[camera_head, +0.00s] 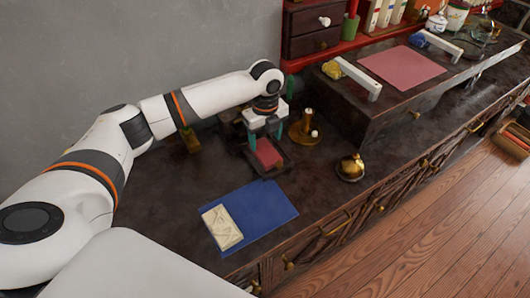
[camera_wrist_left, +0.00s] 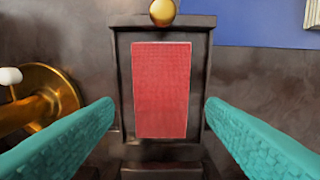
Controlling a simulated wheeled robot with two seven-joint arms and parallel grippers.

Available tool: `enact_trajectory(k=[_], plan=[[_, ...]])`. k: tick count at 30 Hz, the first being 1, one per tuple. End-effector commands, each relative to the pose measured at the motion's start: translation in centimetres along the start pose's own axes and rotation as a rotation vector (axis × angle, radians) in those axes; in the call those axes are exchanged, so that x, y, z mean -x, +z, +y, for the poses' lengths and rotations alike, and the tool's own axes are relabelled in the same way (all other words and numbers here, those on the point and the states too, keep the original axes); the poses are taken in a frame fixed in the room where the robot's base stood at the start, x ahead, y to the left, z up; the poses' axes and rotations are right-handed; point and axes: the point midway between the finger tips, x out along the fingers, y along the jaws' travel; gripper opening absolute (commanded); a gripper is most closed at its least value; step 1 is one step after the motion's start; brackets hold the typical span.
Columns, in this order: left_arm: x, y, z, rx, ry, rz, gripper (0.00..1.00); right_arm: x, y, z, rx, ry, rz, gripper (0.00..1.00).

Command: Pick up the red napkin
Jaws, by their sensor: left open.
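The red napkin (camera_wrist_left: 161,90) lies flat in a shallow dark tray (camera_wrist_left: 123,60) in the left wrist view. In the head view the napkin (camera_head: 266,154) shows below my left gripper, partly hidden by its fingers. My left gripper (camera_head: 264,136) points down over the tray. Its teal fingers are open and sit apart on either side of the napkin in the wrist view (camera_wrist_left: 160,112), with nothing between them that they touch. My right gripper is not in view.
A brass stand with white knobs (camera_head: 304,128) is close right of the tray. A brass bell (camera_head: 350,168) stands further right. A raised dark shelf (camera_head: 345,108) bears a pink mat (camera_head: 402,66).

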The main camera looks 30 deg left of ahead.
Motion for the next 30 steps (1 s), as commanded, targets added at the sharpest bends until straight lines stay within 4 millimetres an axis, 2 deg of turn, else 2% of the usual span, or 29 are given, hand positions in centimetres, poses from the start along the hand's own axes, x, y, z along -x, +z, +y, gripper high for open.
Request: enact_trajectory(k=[3,7,16,22,23,30], plan=[[-2.1,0.2,-0.3,0.000,-0.005,-0.002,0.65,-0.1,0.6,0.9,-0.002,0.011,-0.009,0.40],[-3.6,0.2,-0.2,0.000,-0.002,-0.001,0.65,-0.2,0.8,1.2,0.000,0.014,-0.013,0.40],[-4.2,0.2,-0.3,-0.001,-0.001,0.000,0.65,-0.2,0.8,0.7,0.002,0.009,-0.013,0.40],[-4.1,0.2,-0.2,-0.001,-0.001,0.000,0.34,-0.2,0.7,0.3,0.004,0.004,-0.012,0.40],[-4.1,0.2,-0.2,-0.001,-0.001,0.000,0.32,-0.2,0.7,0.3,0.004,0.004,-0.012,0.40],[-3.9,0.1,-0.2,0.000,0.000,0.000,0.31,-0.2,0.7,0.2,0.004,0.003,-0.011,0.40]])
